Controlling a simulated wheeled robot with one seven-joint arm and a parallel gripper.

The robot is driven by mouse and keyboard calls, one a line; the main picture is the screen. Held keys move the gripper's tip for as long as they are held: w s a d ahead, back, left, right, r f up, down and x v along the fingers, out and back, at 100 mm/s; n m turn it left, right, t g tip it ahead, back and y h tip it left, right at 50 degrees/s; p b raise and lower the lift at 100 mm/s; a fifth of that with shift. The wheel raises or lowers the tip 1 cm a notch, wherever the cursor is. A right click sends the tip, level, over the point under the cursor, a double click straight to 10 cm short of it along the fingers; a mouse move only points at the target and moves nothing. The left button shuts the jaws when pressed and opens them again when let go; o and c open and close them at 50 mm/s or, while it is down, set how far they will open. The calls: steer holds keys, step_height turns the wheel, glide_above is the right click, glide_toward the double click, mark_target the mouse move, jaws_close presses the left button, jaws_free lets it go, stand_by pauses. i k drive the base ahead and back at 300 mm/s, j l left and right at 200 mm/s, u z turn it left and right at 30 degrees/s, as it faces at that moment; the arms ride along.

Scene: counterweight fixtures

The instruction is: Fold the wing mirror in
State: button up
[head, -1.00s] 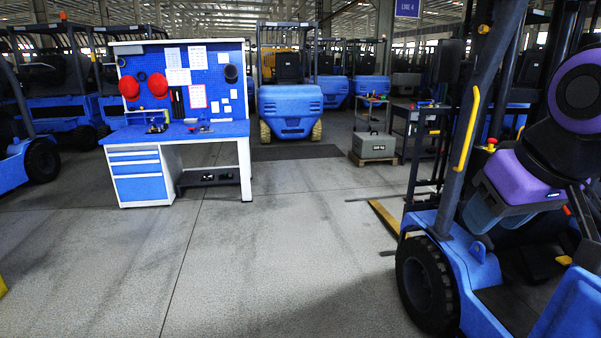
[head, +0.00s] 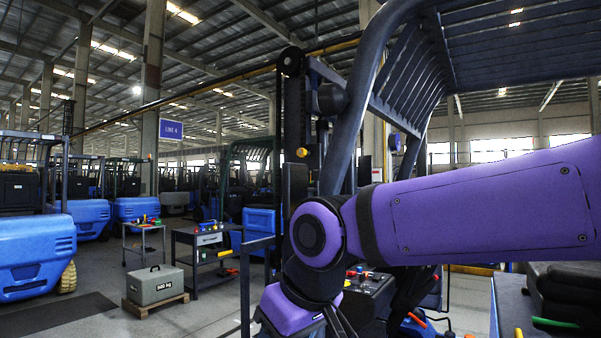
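The forklift's dark front post and mast (head: 293,110) stand at the middle of the head view, left of the curved overhead guard (head: 352,110). A dark upright panel (head: 295,183) beside this post may be the wing mirror; I cannot tell for sure, nor how far it is folded. A dark rounded part (head: 332,98) sits higher, by the guard. My purple arm crosses in from the right, and its wrist hangs in front of the cab at the lower middle. My gripper's fingers are below the frame's bottom edge.
Blue forklifts (head: 30,250) line the left. Open floor lies between the block and the cab.

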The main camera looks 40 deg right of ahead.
mark_target(295, 189)
steer(key=i+j+z, duration=0.2)
steer(key=i+z, duration=0.15)
steer(key=z, duration=0.15)
steer(key=i+j+z, duration=0.3)
steer(key=z, duration=0.15)
steer(key=i+j+z, duration=0.25)
steer(key=j+z, duration=0.25)
steer(key=i+j+z, duration=0.15)
steer(key=j+z, duration=0.3)
steer(key=i+j+z, duration=0.15)
steer(key=j+z, duration=0.25)
steer(key=j, duration=0.15)
steer(key=i+j+z, duration=0.1)
steer(key=j+z, duration=0.3)
steer(key=j, duration=0.2)
steer(key=j+z, duration=0.35)
steer(key=j, duration=0.2)
steer(key=k+j+z, duration=0.1)
steer(key=j+z, duration=0.3)
steer(key=j, duration=0.2)
